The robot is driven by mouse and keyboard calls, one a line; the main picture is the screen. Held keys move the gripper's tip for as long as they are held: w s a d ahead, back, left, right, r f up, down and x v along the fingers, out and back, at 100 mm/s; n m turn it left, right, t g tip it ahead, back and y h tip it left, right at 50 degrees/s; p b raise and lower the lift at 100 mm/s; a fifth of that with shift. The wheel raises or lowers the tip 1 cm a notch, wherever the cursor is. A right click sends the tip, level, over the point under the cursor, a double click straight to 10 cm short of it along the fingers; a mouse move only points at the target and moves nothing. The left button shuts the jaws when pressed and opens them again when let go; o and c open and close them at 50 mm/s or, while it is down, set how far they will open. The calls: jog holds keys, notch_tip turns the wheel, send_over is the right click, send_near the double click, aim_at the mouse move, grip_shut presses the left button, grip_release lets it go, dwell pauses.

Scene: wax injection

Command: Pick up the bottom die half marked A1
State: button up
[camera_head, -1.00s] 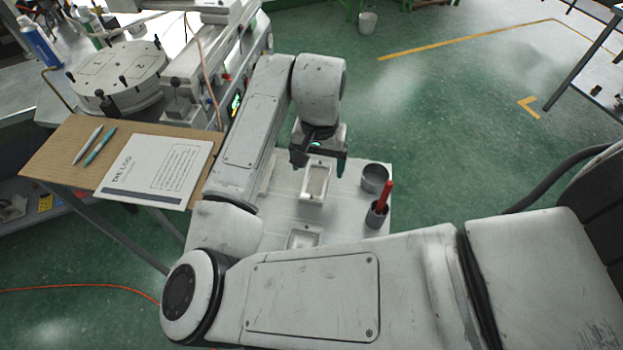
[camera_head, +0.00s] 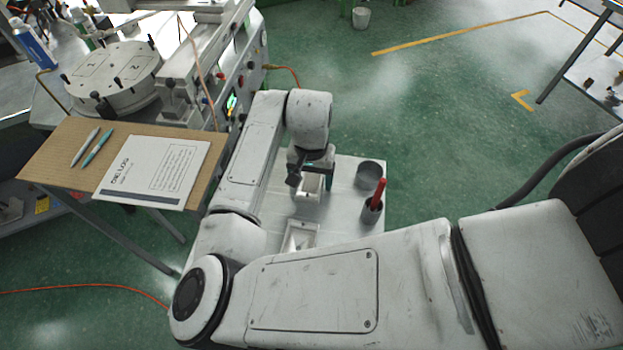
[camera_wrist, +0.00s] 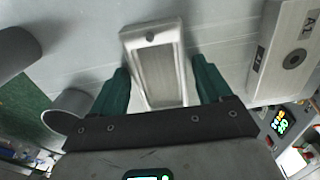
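A pale metal die half (camera_head: 313,187) with a long recess lies on the white table top, partly hidden by my gripper (camera_head: 311,178). In the wrist view this die half (camera_wrist: 157,66) lies between the two green fingers of my gripper (camera_wrist: 162,84). The fingers are open, one on each long side, with gaps visible. I see no mark on this half.
A grey bowl (camera_head: 370,174) and a grey cup (camera_head: 371,211) with a red-handled tool stand at the table's right edge. A die log sheet (camera_head: 153,171) and two pens lie on a brown board at left. A machine stands behind.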

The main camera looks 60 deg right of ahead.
jog(key=c, duration=1.1)
